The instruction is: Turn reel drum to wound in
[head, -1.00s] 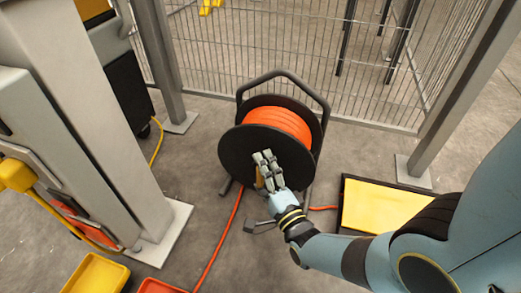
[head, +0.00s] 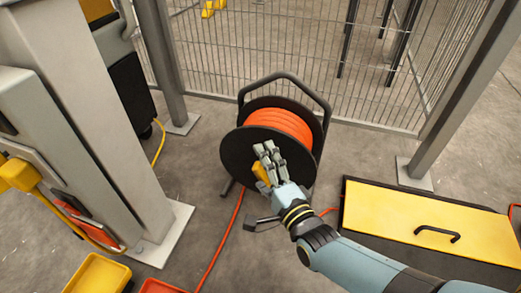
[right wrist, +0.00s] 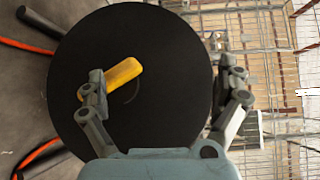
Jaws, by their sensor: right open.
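The reel drum (head: 236,150) has a black round face and orange cable (head: 283,122) wound on it, in a black frame on the floor in the head view. The drum face (right wrist: 150,45) fills the middle of the right wrist view. A yellow crank handle (right wrist: 124,72) sits on that face, left of centre between the open fingers, nearer the left finger. It also shows in the head view (head: 260,172), partly hidden by my right gripper (head: 268,152). My right gripper is open in front of the face; whether it touches the handle is unclear. My left gripper is out of view.
Orange cable (head: 222,240) runs along the floor from the reel. A yellow-lidded box (head: 400,215) with a black handle lies at right. A wire fence (head: 260,50) stands close behind the reel, and a grey post (head: 100,130) stands at left.

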